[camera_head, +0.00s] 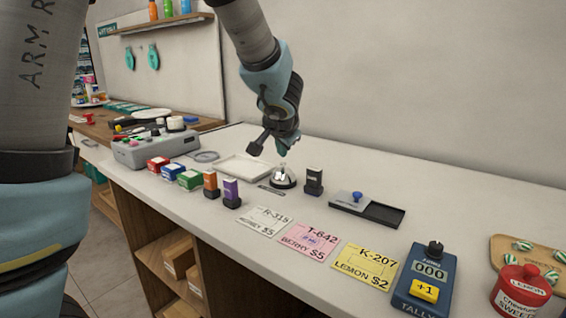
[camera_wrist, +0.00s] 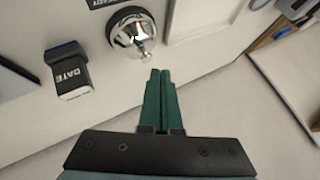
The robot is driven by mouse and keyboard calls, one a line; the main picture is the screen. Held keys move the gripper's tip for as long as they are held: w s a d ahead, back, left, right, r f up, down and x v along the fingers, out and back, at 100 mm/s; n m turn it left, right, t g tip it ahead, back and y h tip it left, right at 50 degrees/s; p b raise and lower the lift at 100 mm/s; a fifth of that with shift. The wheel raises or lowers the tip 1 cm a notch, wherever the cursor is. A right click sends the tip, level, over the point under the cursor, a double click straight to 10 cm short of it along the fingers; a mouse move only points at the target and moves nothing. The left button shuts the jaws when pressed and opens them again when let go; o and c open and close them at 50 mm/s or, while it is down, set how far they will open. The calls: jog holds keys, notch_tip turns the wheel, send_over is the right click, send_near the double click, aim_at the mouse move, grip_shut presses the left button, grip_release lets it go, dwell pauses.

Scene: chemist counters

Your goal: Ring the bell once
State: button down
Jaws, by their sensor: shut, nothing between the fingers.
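The bell (camera_head: 283,177) is a shiny silver dome on a dark base, standing on the white counter in front of the wall. In the wrist view the bell (camera_wrist: 131,32) shows at the top, with a small button on its dome. My gripper (camera_head: 284,151) hangs just above the bell in the head view. In the wrist view its two green fingers (camera_wrist: 159,72) are together and empty, with their tips close to the bell's button. I cannot tell for sure whether they touch, but a small gap seems to show.
A DATE stamp (camera_head: 313,181) stands close right of the bell, and a white tray (camera_head: 243,168) lies to its left. An ink pad (camera_head: 366,209) is farther right. Coloured stamps and price cards, such as the pink card (camera_head: 308,240), line the front. A tally counter (camera_head: 424,280) stands at right.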

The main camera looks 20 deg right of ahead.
notch_tip(320, 180, up, 5)
jog(key=p, duration=0.4)
dwell(0.9)
